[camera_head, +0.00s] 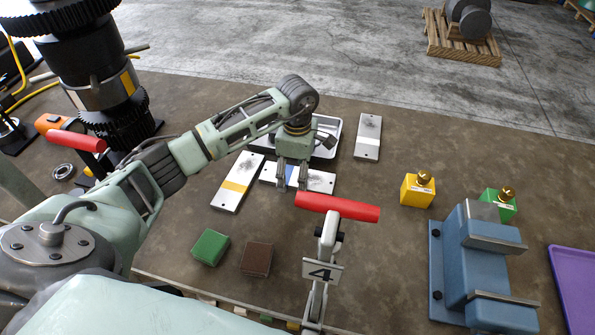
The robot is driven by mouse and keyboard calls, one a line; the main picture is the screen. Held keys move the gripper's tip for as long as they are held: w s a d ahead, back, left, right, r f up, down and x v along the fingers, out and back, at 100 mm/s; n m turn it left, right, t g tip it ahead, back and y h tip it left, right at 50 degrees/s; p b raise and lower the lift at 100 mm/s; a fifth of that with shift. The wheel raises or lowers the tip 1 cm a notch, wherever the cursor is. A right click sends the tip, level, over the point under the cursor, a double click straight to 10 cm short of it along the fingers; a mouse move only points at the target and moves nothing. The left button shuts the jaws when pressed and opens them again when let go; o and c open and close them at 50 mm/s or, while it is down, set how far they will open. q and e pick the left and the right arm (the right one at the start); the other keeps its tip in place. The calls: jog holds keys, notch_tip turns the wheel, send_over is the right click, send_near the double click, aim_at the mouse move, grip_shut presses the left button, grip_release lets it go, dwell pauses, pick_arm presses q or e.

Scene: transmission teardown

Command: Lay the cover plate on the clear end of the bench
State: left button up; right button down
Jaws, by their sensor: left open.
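Three flat silver plates lie on the brown bench (390,230); I cannot tell which is the cover plate. One plate with a yellow band (229,197) lies left of my gripper. One plate with a blue patch (321,182) lies under and behind my gripper, partly hidden by its fingers. A third plate with a grey speckled patch (368,140) lies farther right, apart from the others. My left gripper (291,185) points down over the middle plate, open; I see nothing held between its fingers. My right gripper is not in view.
A grey tray (333,139) sits behind my gripper. A red-handled clamp marked 4 (337,207) stands in front. Green (210,246) and brown (257,257) blocks lie near the front edge. A yellow block (416,192), blue fixture (476,262) and purple tray (575,285) are right.

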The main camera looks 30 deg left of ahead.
pick_arm(q)
notch_tip(320, 180, up, 11)
jog(key=b, duration=0.4)
jog(key=shift+o, duration=0.6)
jog(key=shift+r, duration=0.35)
jog(key=b, duration=1.6)
send_over(295, 175)
notch_tip(295, 175, down, 4)
jog(key=shift+w+f, duration=0.15)
jog(key=shift+f, duration=0.1)
jog(key=shift+b, duration=0.4)
jog(key=f, duration=0.2)
jog(key=f+p, duration=0.1)
jog(key=f, duration=0.4)
jog(key=shift+d+f, duration=0.25)
jog(key=shift+d, duration=0.1)
jog(key=shift+c, duration=0.3)
